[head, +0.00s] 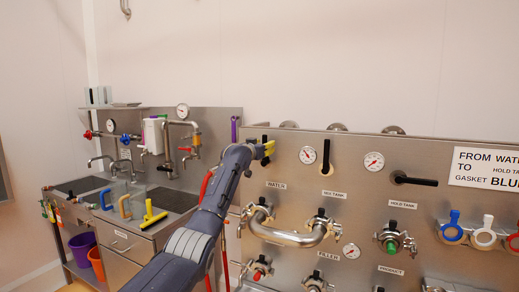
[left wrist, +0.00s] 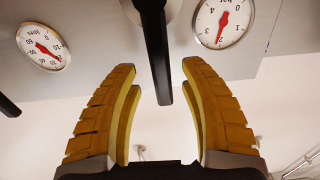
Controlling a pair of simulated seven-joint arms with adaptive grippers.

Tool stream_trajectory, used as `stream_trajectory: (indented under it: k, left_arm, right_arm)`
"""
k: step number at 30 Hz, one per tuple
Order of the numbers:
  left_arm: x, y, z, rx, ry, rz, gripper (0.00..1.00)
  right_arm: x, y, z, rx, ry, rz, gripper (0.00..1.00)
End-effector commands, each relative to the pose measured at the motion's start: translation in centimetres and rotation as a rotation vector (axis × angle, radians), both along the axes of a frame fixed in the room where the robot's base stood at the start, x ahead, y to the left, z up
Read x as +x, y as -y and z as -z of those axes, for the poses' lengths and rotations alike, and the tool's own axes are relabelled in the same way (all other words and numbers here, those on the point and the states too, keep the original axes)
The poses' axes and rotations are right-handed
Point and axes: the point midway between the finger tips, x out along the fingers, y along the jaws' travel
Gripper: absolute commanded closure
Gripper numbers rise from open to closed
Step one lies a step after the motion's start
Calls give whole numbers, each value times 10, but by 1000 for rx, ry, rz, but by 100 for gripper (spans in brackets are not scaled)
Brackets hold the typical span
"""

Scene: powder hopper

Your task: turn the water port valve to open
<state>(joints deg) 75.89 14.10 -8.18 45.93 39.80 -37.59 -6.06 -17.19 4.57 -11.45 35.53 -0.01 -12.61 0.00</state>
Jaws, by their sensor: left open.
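The water port valve has a black lever handle (left wrist: 157,50) that hangs between my left gripper's fingers in the left wrist view. Its tip reaches between the two fingertips, with a gap on each side. In the head view only a bit of black shows by the gripper, above the WATER label (head: 276,186); the arm and fingers hide most of the valve. My left gripper (head: 268,151) is open at the steel panel, its yellow-padded fingers (left wrist: 158,75) on either side of the handle and not closed on it. My right gripper is not in view.
Another black handle (head: 413,180) lies level farther right. A curved steel pipe (head: 287,237) runs below. A sink with taps (head: 130,190) stands at left.

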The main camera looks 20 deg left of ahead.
Motion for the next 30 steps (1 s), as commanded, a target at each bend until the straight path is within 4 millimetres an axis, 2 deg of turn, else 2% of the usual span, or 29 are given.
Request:
stream_trajectory:
  k: [18, 30]
  left_arm:
    - [-71, -6, 0, 1, 1, -3, 56]
    - [-78, -6, 0, 0, 0, -3, 56]
  right_arm:
    - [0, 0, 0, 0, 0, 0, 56]
    - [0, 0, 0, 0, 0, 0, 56]
